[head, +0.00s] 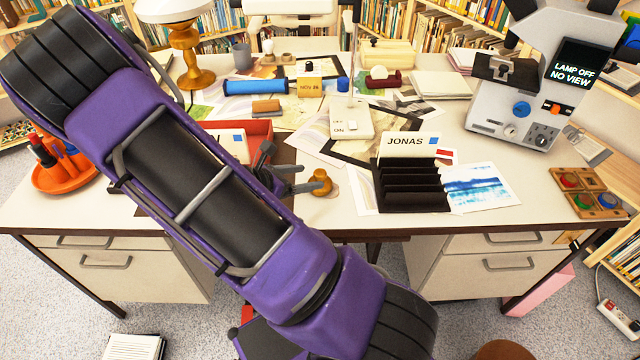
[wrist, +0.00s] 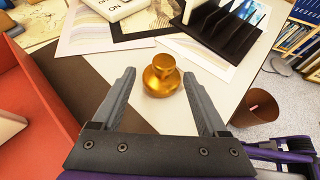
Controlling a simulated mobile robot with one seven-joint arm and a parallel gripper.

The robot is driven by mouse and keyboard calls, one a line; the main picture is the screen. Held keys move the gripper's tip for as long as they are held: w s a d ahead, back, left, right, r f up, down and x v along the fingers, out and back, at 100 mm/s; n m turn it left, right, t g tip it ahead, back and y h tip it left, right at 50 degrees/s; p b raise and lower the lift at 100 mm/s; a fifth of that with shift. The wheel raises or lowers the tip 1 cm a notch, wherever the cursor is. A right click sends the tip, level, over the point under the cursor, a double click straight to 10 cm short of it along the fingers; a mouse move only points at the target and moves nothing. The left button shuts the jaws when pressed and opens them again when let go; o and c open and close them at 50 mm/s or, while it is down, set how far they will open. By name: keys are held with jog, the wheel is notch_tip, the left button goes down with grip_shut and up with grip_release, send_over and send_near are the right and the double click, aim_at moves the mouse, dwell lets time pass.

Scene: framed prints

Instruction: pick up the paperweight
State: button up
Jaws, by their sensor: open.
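The paperweight (wrist: 161,77) is a small brass piece with a round base and a knob on top. It stands upright on the pale desk top in the wrist view, and it shows near the desk's front edge in the head view (head: 320,182). My gripper (wrist: 164,80) is open, with one grey finger on each side of the paperweight in the picture. I see no contact, and the height of the fingers above the desk is hard to tell. In the head view my gripper (head: 290,180) is partly hidden behind my purple arm, just left of the paperweight.
A red tray (wrist: 40,75) stands close on the left. A black sorter (head: 410,190) with a JONAS card stands to the right, over prints (head: 480,187). A grey viewer (head: 520,100) is at the back right. The desk's front edge (head: 470,228) is close.

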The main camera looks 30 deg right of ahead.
aim_at(317, 174)
jog(key=x, duration=0.3)
jog(key=b+x, duration=0.1)
jog(key=x, duration=0.1)
jog(key=shift+s+d+r, duration=0.2)
jog(key=shift+s+r, duration=0.05)
jog(key=shift+r, duration=0.15)
grip_shut()
